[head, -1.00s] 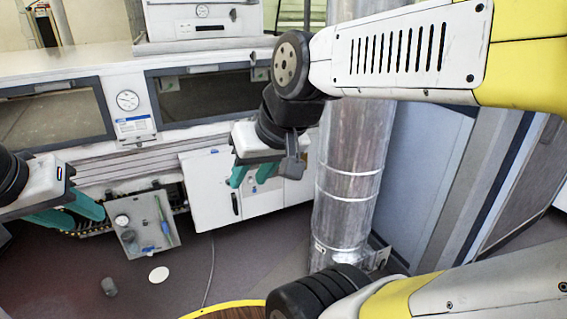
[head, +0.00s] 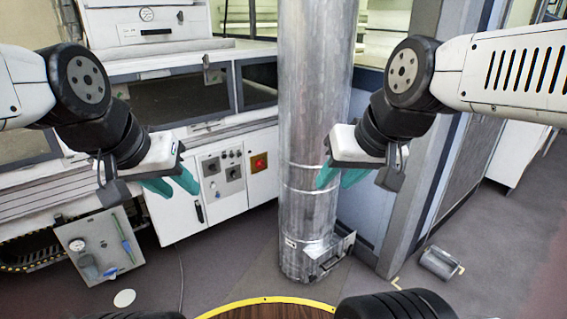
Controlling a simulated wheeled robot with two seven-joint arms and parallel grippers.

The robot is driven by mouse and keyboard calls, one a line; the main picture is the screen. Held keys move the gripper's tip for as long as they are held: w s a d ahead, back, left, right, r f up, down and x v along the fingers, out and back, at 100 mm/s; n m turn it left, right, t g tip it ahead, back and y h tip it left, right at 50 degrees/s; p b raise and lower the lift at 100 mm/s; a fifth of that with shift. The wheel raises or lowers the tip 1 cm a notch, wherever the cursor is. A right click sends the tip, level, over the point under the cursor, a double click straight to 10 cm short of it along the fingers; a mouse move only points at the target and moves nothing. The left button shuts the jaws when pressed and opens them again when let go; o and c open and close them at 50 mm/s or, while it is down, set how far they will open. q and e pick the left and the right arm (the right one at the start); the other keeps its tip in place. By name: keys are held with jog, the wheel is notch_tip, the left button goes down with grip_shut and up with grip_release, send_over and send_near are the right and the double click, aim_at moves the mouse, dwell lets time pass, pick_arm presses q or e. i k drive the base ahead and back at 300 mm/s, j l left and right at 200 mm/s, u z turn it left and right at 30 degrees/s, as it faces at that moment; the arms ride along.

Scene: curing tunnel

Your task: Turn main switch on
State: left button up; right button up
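The red switch on a yellow plate (head: 259,162), which looks like the main switch, is at the upper right of a white control cabinet (head: 166,219). The handle position is too small to read. My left gripper (head: 172,187) is in front of the cabinet's left part, left of the switch, with its teal fingers apart and empty. My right gripper (head: 340,178) is in front of the metal duct, right of the switch, with its fingers apart and empty. Neither gripper appears to touch the switch.
A thick vertical metal duct (head: 308,90) stands just right of the cabinet. A grey panel with a gauge (head: 72,262) is at the lower left. A metal canister (head: 439,263) lies on the floor at the right. A round yellow-rimmed wooden top (head: 268,309) is at the bottom.

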aim_at(260, 164)
jog(key=i+j+z, duration=0.25)
jog(key=i+j, duration=0.25)
jog(key=j, duration=0.2)
jog(key=i+j+z, duration=0.15)
jog(key=j, duration=0.25)
jog(key=i+j+z, duration=0.1)
jog(key=i+j, duration=0.2)
jog(key=i+j+z, duration=0.1)
jog(key=i+j, duration=0.35)
jog(key=j, duration=0.2)
jog(key=i+j+z, duration=0.15)
jog(key=i+j, duration=0.25)
